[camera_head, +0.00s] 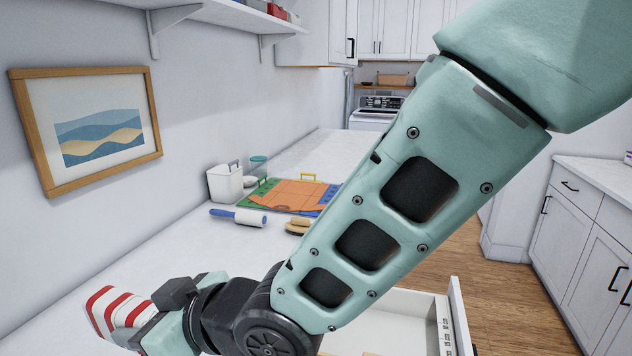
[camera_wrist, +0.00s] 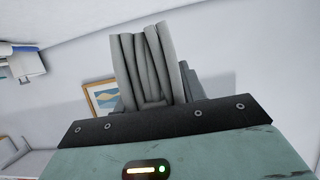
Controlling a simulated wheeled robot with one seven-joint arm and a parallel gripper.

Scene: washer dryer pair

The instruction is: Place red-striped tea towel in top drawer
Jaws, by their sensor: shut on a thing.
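The red-striped tea towel (camera_head: 118,308) is folded, white with red stripes, at the lower left of the head view, above the white counter. My gripper (camera_head: 160,308) is shut on its near end. In the wrist view the towel (camera_wrist: 145,60) shows as grey upright folds rising from my gripper (camera_wrist: 152,103), and its stripes do not show there. An open white drawer (camera_head: 457,318) shows at the bottom right of centre in the head view, partly hidden by my arm. The towel is to the left of the drawer, apart from it.
A framed picture (camera_head: 95,120) hangs on the left wall. Wooden floor (camera_head: 430,265) is clear at right.

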